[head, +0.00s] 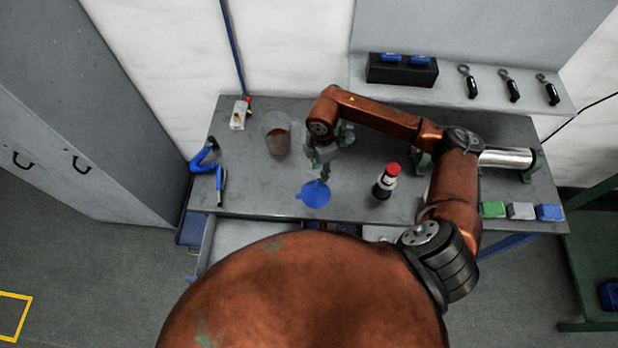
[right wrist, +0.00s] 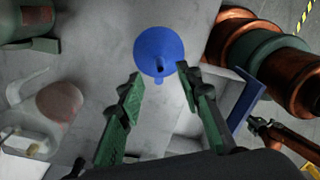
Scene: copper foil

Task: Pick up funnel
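The blue funnel (head: 314,194) lies on the grey table near its front edge. In the right wrist view the funnel (right wrist: 160,50) shows as a round blue cone with a dark hole, just beyond my fingertips. My right gripper (head: 325,174) is above and just behind the funnel, pointing down. In the right wrist view my right gripper (right wrist: 158,78) has its two green fingers apart with nothing between them. The funnel appears clear of both fingers. My left gripper does not show in the head view.
A clear beaker (head: 277,140) with brown contents stands left of my gripper. A dark bottle with a red cap (head: 386,181) stands right of the funnel. Blue-handled tools (head: 206,160) lie at the left edge. Green, grey and blue blocks (head: 521,211) sit at the right. An open drawer (head: 240,236) juts out in front.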

